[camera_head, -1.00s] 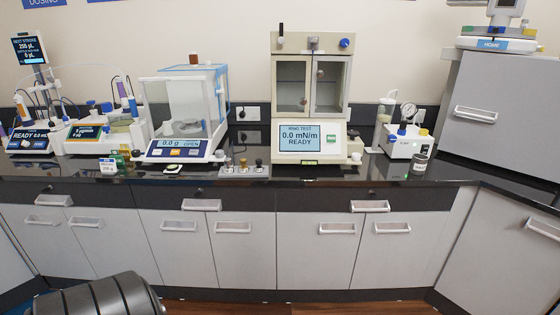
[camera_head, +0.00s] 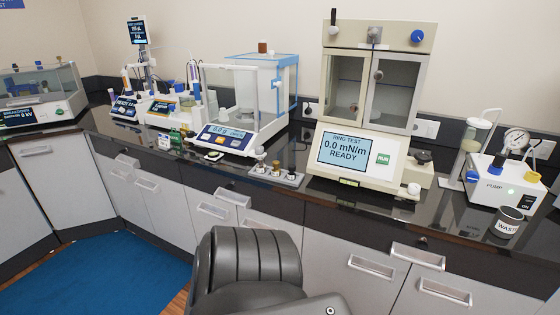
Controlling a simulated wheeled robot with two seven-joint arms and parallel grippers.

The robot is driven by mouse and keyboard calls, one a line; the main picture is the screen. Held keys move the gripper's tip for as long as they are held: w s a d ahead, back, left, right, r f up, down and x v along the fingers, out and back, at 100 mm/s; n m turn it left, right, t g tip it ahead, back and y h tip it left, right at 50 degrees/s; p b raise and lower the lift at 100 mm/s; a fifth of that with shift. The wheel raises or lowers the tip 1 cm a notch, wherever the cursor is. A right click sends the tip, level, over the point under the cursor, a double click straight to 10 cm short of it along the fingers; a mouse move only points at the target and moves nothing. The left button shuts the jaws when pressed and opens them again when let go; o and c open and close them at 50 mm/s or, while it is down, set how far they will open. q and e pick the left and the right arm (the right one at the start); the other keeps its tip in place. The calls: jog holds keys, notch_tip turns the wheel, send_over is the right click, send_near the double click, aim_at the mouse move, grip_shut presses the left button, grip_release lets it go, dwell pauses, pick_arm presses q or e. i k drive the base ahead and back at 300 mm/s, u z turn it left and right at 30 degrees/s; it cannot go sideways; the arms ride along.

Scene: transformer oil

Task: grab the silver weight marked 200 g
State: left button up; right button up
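A small grey tray (camera_head: 285,181) stands on the black counter, in front of the gap between the balance and the ring tester. It holds a row of small knobbed weights (camera_head: 276,168), some silvery and some brass-toned. Their markings are too small to read, so I cannot tell which one is the 200 g weight. Neither of my grippers is in view.
The glass-sided balance (camera_head: 240,138) stands left behind the tray; the ring tester (camera_head: 350,155) stands close on its right. Further right are a pump box (camera_head: 497,185) and a waste cup (camera_head: 508,222). Grey cabinets (camera_head: 165,200) run below the counter.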

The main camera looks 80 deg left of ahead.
aim_at(261, 167)
jog(key=u, duration=0.3)
jog(key=i, duration=0.8)
jog(key=u, duration=1.25)
jog(key=i, duration=0.7)
jog(key=u, duration=0.7)
